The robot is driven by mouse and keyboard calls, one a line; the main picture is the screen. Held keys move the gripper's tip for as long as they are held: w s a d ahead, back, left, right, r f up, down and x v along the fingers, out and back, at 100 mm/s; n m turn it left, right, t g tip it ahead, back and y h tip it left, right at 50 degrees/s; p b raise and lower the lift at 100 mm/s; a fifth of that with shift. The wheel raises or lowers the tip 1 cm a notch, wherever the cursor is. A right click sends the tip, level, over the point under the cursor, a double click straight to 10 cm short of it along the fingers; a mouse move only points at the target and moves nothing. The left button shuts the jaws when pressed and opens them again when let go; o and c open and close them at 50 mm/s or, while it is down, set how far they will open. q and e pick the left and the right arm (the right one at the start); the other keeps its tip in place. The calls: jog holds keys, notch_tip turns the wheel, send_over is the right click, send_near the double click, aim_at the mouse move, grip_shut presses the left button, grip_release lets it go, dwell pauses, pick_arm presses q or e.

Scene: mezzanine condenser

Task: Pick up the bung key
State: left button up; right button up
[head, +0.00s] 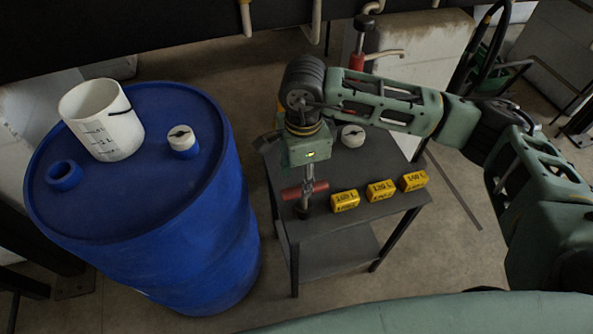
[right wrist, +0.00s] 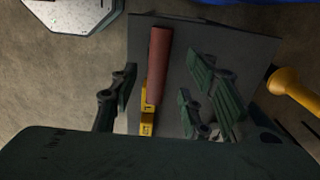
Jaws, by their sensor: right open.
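The bung key, as I take it, is the item with the red bar handle (head: 318,188) on the small dark table, near its front left corner. My right gripper (head: 305,196) points down over the handle and partly hides it. In the right wrist view the red handle (right wrist: 158,58) lies between the spread fingers of the open right gripper (right wrist: 165,92), with visible gaps on both sides. I cannot tell how far above the tabletop the fingertips are. My left gripper is not in view.
Yellow labelled blocks (head: 381,190) stand on the table (head: 385,210) right of the handle. A white round cap (head: 353,136) lies behind. A blue drum (head: 185,230) stands left, bearing a white jug (head: 102,125), a blue ring (head: 64,175) and a capped bung (head: 182,140).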

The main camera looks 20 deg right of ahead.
aim_at(304, 200)
jog(key=shift+w+d+f, duration=0.1)
jog(key=shift+w+f, duration=0.05)
jog(key=shift+w, duration=0.3)
jog(key=shift+f, duration=0.3)
jog(key=shift+s+f+p, duration=0.3)
jog(key=shift+s+f, duration=0.2)
jog(key=shift+f, duration=0.2)
jog(key=f, duration=0.1)
jog(key=f+p, duration=0.1)
jog(key=f, duration=0.2)
jog(key=shift+d+f, duration=0.25)
jog(key=shift+f, duration=0.35)
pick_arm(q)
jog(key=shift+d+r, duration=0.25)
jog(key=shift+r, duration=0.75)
pick_arm(e)
jog(key=shift+c, duration=0.4)
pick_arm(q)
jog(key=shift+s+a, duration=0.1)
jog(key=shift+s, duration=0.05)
pick_arm(e)
grip_shut()
